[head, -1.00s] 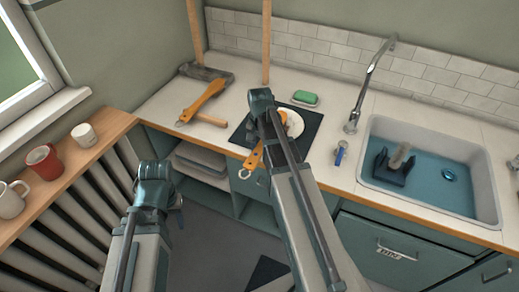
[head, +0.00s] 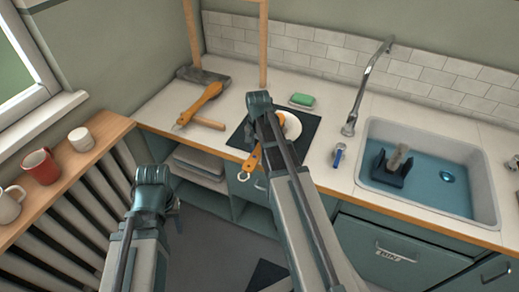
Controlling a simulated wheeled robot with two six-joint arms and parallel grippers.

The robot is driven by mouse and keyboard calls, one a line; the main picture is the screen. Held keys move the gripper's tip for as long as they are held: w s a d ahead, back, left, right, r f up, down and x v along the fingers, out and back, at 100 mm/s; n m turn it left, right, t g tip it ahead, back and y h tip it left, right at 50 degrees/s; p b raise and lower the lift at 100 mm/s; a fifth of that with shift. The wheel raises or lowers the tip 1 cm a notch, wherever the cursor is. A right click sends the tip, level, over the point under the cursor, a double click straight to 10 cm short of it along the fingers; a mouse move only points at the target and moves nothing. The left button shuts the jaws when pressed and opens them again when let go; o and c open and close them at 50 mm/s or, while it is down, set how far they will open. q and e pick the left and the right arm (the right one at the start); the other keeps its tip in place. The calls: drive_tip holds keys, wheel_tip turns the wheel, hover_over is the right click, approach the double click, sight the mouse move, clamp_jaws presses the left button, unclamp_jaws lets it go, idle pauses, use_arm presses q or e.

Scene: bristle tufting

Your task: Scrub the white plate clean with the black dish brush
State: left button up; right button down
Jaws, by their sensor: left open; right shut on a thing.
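The white plate (head: 293,126) lies on a black mat (head: 311,130) on the counter, partly hidden behind my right arm. My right gripper (head: 259,102) is over the plate's left side, shut on an orange-handled tool (head: 253,160) with a ring at its near end. The tool's head is hidden, so I cannot tell whether it is the black dish brush or touches the plate. My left gripper (head: 172,200) is open and empty, low in front of the counter, away from the plate.
A green sponge (head: 302,100) lies behind the mat. Another orange-handled tool (head: 201,106) and a dark-headed tool (head: 203,75) lie to the left. A sink (head: 475,197) with water and a dark block (head: 391,170) is at the right. Mugs (head: 41,166) stand on the left ledge.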

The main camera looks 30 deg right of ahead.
drive_tip(key=shift+s+a, duration=0.3)
drive_tip(key=shift+w+d+r, duration=0.1)
drive_tip(key=shift+w+d, duration=0.25)
drive_tip(key=shift+w, duration=0.25)
drive_tip(key=shift+w+d, duration=0.35)
drive_tip(key=shift+w, duration=0.25)
drive_tip(key=shift+s, duration=0.1)
drive_tip(key=shift+s+a, duration=0.75)
drive_tip(key=shift+a, duration=0.2)
